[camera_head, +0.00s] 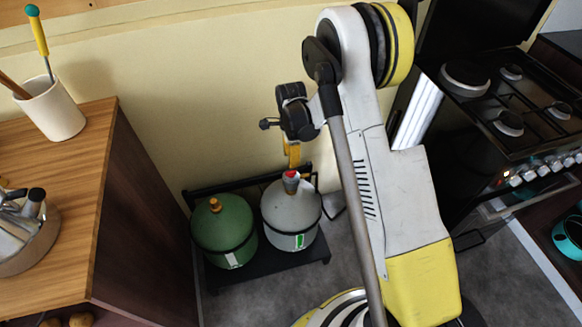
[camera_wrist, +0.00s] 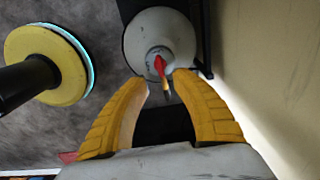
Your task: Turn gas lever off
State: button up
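A light grey gas bottle (camera_head: 291,215) stands on a black rack against the wall. Its red gas lever (camera_head: 291,174) sits on the grey valve at its top. The wrist view shows the bottle (camera_wrist: 150,28) from above, with the lever (camera_wrist: 160,66) pointing down toward my gripper. My gripper (camera_wrist: 160,82) is open. Its two yellow fingers are spread, with the lever's end near the gap between their tips. I cannot tell whether they touch it. In the head view my gripper (camera_head: 292,152) hangs just above the lever, partly hidden by my arm.
A green gas bottle (camera_head: 225,232) stands left of the grey one on the same black rack (camera_head: 272,263). A wooden cabinet (camera_head: 75,160) closes off the left side. A black stove (camera_head: 505,110) stands at the right. The wall is close behind the bottles.

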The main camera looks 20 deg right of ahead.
jog(key=shift+r, duration=2.15)
notch_tip(320, 180, up, 10)
jog(key=n+t, duration=0.1)
jog(key=n, duration=0.2)
send_over(291, 172)
jog(key=s, duration=0.3)
jog(key=s+r+n+t, duration=0.2)
jog(key=s+r+n, duration=0.35)
jog(key=r, duration=0.45)
jog(key=s+r+n+t, duration=0.2)
jog(key=s+n, duration=0.3)
jog(key=s, duration=0.3)
jog(key=s+r+n+t, duration=0.2)
jog(key=s+r+n, duration=0.1)
jog(key=s, duration=0.6)
jog(key=shift+n, duration=0.85)
